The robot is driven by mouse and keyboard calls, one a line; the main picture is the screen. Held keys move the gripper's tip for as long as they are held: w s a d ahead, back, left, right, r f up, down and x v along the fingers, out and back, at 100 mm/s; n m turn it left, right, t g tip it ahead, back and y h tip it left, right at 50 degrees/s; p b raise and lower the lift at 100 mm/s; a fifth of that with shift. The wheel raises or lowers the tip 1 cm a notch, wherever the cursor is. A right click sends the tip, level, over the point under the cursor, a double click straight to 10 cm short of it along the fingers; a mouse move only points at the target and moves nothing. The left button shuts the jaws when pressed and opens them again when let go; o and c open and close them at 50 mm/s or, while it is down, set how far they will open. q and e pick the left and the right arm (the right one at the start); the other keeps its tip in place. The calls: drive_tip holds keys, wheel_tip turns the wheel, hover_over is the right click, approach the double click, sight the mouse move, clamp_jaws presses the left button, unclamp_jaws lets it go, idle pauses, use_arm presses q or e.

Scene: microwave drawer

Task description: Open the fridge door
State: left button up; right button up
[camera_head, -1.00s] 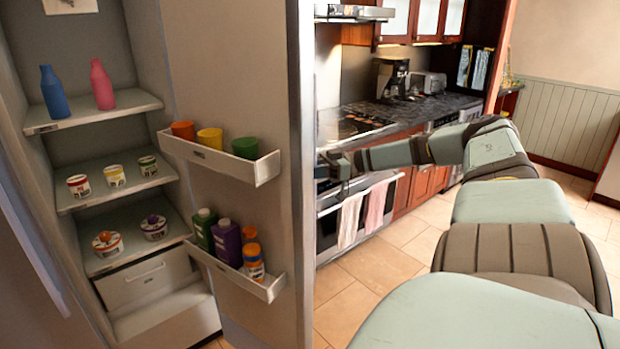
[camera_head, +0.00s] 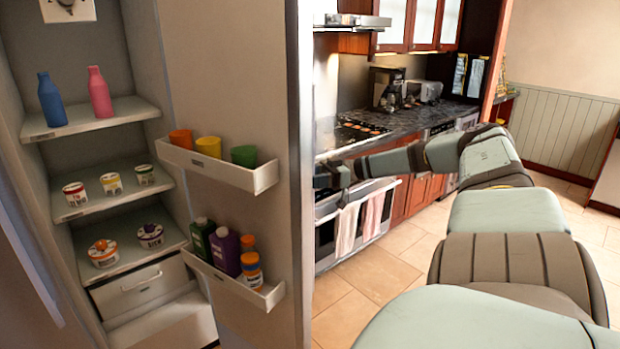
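The fridge door (camera_head: 235,85) stands open, its inner side facing me and its outer edge near the middle of the view. The fridge interior (camera_head: 88,60) shows to its left, with shelves holding bottles and tubs. My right arm reaches in from the lower right towards the door's outer edge. The end of that arm shows just right of the edge; the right gripper's fingertips are hidden or too small to make out. My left gripper is not in view.
Door racks (camera_head: 215,170) hold several cups and bottles. Behind the door are an oven with towels (camera_head: 348,228), a countertop with a coffee maker (camera_head: 386,88) and a toaster (camera_head: 424,90). Tiled floor (camera_head: 395,262) is clear between the door and my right arm.

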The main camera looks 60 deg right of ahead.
drive_tip(key=b+v, duration=0.1)
drive_tip(key=v, duration=1.1)
drive_tip(key=shift+d, duration=0.25)
drive_tip(key=shift+s+r, duration=0.1)
drive_tip(key=shift+r, duration=0.05)
